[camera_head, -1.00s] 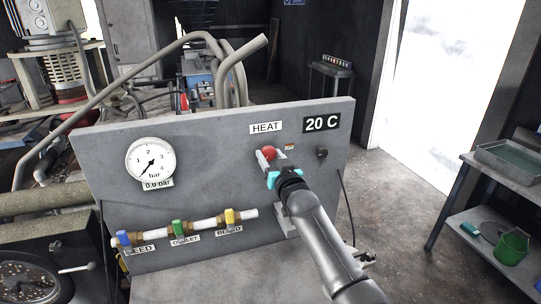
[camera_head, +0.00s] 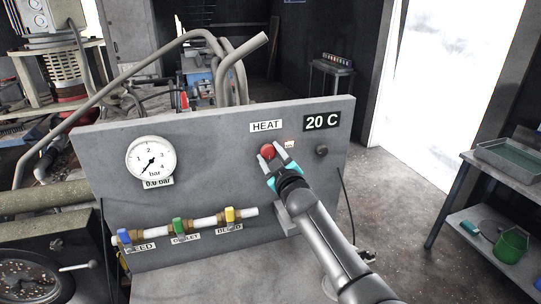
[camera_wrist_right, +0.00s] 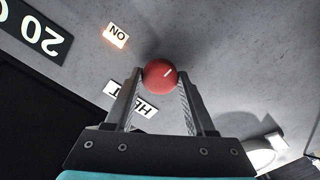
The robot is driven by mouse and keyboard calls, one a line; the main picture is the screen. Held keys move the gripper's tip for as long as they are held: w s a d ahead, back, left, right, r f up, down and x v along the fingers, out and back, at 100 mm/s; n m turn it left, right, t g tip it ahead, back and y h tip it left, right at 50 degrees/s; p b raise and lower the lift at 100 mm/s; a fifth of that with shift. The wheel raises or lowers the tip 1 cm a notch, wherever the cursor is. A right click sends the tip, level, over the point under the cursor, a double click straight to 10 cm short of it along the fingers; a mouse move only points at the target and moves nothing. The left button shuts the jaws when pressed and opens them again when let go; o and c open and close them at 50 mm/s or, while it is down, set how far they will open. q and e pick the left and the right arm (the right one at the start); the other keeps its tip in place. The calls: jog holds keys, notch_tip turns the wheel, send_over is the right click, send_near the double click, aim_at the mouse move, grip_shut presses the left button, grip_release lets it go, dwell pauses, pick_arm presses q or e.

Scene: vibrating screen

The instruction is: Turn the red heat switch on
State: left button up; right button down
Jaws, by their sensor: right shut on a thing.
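The red heat switch (camera_head: 267,152) is a round knob on the grey panel, below the HEAT label (camera_head: 266,126). It shows in the wrist view (camera_wrist_right: 160,75) with a short white mark on its face. My right gripper (camera_head: 272,157) is shut on the knob, with one finger on each side of it. A small indicator label (camera_wrist_right: 116,36) beside the knob is lit orange-white and reads ON. It is too small to read in the head view. My left gripper is not in view.
The panel (camera_head: 215,165) also carries a 20 C display (camera_head: 321,121), a black knob (camera_head: 321,150), a pressure gauge (camera_head: 151,160) and a pipe with blue, green and yellow valves along the bottom. A side table (camera_head: 505,170) stands at the right, with clear floor between.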

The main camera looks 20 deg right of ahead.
dwell(0.3)
jog(key=shift+c, duration=1.2)
grip_release()
jog(key=shift+s, duration=0.1)
jog(key=s, duration=1.5)
jog(key=shift+d, duration=0.3)
